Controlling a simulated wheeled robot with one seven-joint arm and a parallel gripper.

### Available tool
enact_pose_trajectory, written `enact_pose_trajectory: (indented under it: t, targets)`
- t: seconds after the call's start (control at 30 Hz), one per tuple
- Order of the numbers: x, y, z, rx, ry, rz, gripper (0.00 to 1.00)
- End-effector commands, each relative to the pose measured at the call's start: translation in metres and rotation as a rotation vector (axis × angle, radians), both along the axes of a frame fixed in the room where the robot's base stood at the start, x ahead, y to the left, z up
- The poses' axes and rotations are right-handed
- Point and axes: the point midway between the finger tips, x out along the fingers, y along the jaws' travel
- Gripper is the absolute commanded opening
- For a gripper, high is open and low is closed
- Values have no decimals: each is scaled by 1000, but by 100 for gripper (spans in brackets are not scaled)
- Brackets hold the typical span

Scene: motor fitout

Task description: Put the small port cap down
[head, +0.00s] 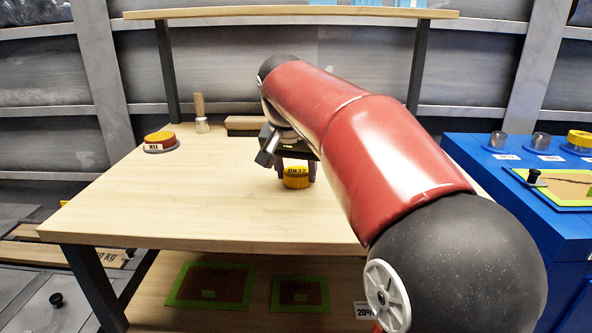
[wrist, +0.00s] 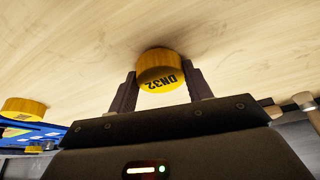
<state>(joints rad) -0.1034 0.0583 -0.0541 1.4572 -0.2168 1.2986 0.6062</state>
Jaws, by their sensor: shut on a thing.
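The small port cap (head: 296,180) is a yellow round cap marked DN32. It is between the two dark fingers of my gripper (head: 296,176), over the middle of the wooden bench top (head: 220,205). In the wrist view the cap (wrist: 160,66) sits between the fingertips of my gripper (wrist: 160,80), with its marked side toward the camera. The bench surface is close beyond it. I cannot tell whether the cap touches the wood. My red arm hides the right part of the bench.
A blue bench (head: 480,160) at right holds metal cups and a larger yellow cap (head: 580,139). The front left wood is clear.

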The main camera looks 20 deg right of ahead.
Motion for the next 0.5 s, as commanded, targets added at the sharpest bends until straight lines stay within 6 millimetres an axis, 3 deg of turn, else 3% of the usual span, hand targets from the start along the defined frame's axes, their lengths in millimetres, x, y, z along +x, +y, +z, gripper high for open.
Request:
enact_pose_trajectory:
  t: [0.1,0.13,0.27,0.5]
  targets:
    - [0,0,-4,1,1,0,26]
    - [0,0,-4,0,0,0,52]
    - [0,0,-3,0,0,0,69]
    - [0,0,-3,0,0,0,72]
